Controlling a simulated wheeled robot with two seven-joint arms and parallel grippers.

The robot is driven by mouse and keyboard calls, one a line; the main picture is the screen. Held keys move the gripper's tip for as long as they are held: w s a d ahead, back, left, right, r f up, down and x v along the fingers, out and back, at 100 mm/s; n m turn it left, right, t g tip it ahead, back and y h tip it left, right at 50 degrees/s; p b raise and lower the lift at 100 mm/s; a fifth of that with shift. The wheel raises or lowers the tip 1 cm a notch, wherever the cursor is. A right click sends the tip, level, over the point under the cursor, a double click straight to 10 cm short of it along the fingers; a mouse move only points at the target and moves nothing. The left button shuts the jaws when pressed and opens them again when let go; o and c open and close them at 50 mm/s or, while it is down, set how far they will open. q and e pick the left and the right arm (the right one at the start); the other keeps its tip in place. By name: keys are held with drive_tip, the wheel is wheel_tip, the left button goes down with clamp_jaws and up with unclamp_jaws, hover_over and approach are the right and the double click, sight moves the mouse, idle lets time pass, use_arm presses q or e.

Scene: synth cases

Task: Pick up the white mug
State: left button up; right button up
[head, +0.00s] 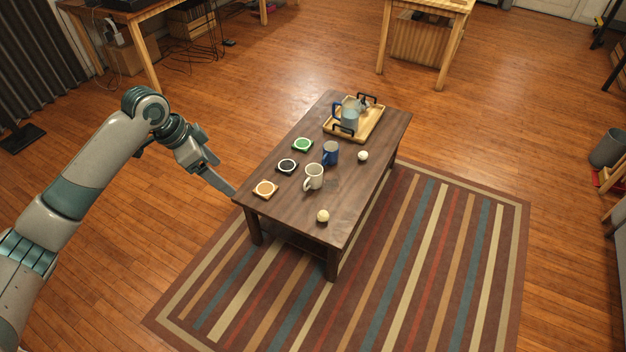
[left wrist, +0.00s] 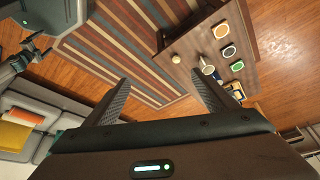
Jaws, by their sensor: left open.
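The white mug (head: 314,177) stands upright on the dark wooden coffee table (head: 342,222), near its middle, with its handle toward the lower left in the head view. The blue mug (head: 331,153) stands just behind it. My left gripper (head: 224,178) is open and empty at the table's left edge, apart from the mug. In the left wrist view the white mug (left wrist: 206,65) shows small beyond the right finger, partly hidden. Part of my right arm (left wrist: 30,52) shows at the left of that view; its jaws are unclear.
Orange (head: 265,188), black (head: 287,167) and green (head: 302,145) coasters line the table's left side. Pale balls lie in front (head: 322,215) and at right (head: 363,156). A wooden tray (head: 369,131) with a blue-grey jug (head: 350,113) stands at the far end. A striped rug (head: 415,262) lies below.

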drive_tip(key=shift+d, duration=0.25)
